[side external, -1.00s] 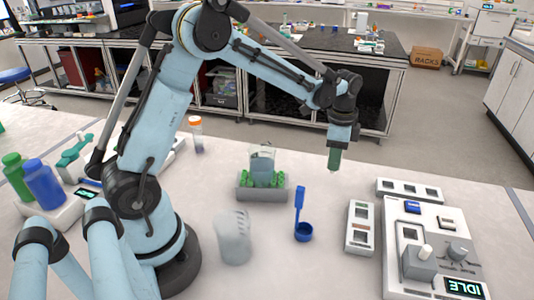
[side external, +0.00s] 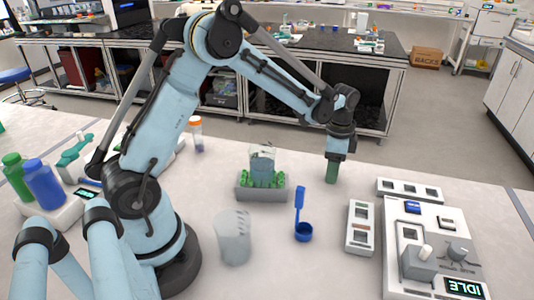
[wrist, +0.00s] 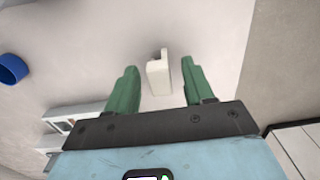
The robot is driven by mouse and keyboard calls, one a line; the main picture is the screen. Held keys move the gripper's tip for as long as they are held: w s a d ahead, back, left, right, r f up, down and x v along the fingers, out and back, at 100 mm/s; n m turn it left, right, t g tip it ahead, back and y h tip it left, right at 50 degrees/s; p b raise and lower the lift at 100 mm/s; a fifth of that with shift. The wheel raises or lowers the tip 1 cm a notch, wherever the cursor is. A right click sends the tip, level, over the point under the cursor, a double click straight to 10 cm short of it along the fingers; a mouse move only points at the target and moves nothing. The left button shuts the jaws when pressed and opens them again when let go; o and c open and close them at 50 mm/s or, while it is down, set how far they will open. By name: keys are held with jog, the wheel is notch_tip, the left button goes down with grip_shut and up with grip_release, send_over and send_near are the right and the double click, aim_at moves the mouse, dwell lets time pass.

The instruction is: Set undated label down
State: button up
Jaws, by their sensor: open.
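My gripper (side external: 331,181) points down low over the white bench, right of the blue scoop and near the bench's far edge. In the wrist view its two green fingers (wrist: 158,70) are spread apart. A small off-white piece with a notch at one end (wrist: 158,75) lies between them, with a visible gap to each finger; it seems to be the label. No writing on it can be read. In the side view I cannot make this piece out under the fingertips.
A blue scoop (side external: 304,230), a clear beaker (side external: 233,238) and a grey holder with a beaker and green pieces (side external: 262,193) stand to the left. A white slotted block (side external: 360,229) and a device reading IDLE (side external: 430,270) are nearer right. Bench around the gripper is clear.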

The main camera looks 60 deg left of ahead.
notch_tip(320, 180, up, 12)
jog(key=s+d+n+t, duration=0.4)
jog(key=s+n+t, duration=0.3)
jog(key=s, duration=0.9)
jog(key=shift+s+r+n, duration=0.15)
jog(key=shift+s+n, duration=0.05)
jog(key=shift+n, duration=0.8)
